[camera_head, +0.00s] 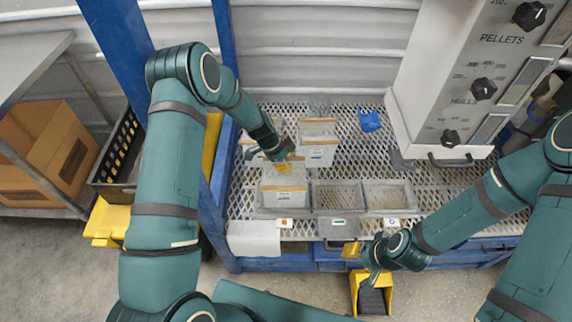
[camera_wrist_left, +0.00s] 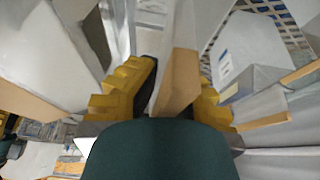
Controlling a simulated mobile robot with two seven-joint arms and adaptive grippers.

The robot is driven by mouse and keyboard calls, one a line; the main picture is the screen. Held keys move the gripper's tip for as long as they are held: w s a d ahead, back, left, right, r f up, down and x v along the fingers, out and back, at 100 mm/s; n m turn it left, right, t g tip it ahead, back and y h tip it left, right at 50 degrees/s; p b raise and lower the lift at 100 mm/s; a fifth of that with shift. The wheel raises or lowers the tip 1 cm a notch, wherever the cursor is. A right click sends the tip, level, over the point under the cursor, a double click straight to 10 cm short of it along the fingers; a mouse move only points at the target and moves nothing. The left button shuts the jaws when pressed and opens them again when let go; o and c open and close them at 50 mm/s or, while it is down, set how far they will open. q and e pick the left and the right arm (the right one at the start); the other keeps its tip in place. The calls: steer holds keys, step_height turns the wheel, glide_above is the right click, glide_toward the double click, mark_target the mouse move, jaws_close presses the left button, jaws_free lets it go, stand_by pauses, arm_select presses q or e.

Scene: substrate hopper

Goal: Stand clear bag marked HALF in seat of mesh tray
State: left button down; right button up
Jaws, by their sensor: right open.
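A pale bag (camera_head: 284,190) with a tan top strip stands upright at the left seat of the mesh tray (camera_head: 338,181). Whether its base touches the seat floor is hidden. My left gripper (camera_head: 286,162) is at its top; in the left wrist view the yellow fingers (camera_wrist_left: 168,95) lie on both sides of the tan strip (camera_wrist_left: 178,80) and appear shut on it. Two similar bags stand behind, one at the back left (camera_head: 247,148) and one at the back middle (camera_head: 318,148). No HALF marking is readable. My right gripper (camera_head: 358,252) is open and empty in front of the bench.
The middle and right seats (camera_head: 388,196) look empty. Small coloured labels (camera_head: 338,221) line the front edge. A white cloth (camera_head: 254,238) hangs at front left. A blue object (camera_head: 369,120) lies on the mesh bench. The hopper (camera_head: 470,80) stands at right, a cardboard box (camera_head: 50,150) at left.

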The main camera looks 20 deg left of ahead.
arm_select(q)
steer(key=shift+f+b, duration=0.3)
steer(key=c, duration=1.1)
jaws_free()
steer(key=shift+o, duration=0.2)
steer(key=shift+r, duration=0.1)
step_height(320, 180, up, 10)
steer(key=shift+f, duration=0.1)
